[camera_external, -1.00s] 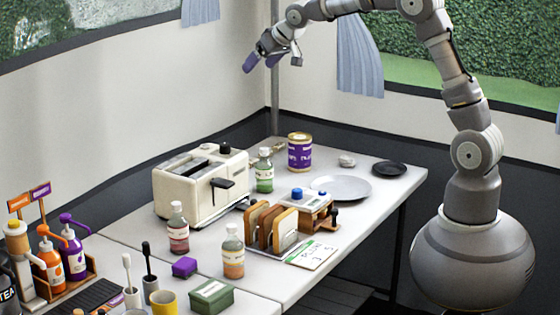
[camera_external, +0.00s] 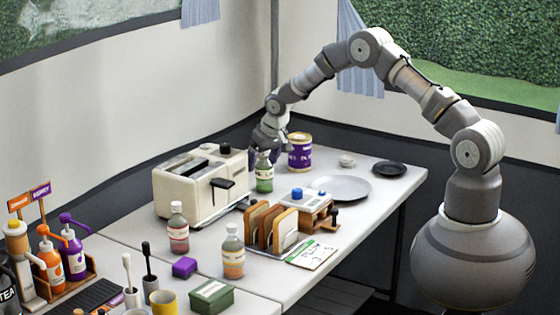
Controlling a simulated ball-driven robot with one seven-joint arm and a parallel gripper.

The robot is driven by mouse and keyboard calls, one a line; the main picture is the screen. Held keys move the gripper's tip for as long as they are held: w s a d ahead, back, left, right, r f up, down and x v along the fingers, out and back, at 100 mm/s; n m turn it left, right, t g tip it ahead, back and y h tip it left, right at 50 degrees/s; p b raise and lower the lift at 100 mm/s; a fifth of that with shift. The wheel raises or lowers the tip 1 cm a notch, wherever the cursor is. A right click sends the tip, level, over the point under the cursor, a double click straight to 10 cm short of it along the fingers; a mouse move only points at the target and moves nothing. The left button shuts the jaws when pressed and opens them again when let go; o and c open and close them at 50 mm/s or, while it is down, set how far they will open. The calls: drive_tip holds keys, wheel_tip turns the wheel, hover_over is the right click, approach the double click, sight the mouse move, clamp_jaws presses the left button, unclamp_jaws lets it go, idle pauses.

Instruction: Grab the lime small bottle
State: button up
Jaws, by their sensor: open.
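The lime small bottle (camera_external: 264,179) stands upright on the counter, just right of the toaster. It has green contents, a pale label and a light cap. My gripper (camera_external: 268,155) points down right at the bottle's top, seemingly just behind it. The gripper is open. The bottle's cap overlaps the fingers in the picture, and I cannot tell whether they touch it.
A cream toaster (camera_external: 200,187) stands close on the left. A purple can (camera_external: 300,152) stands close on the right. A grey plate (camera_external: 342,188) and a toast rack (camera_external: 272,228) are nearer the front. Two other small bottles, red (camera_external: 178,230) and orange (camera_external: 233,253), stand in front.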

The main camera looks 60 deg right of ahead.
drive_tip(key=shift+r, duration=0.15)
drive_tip(key=c, duration=1.5)
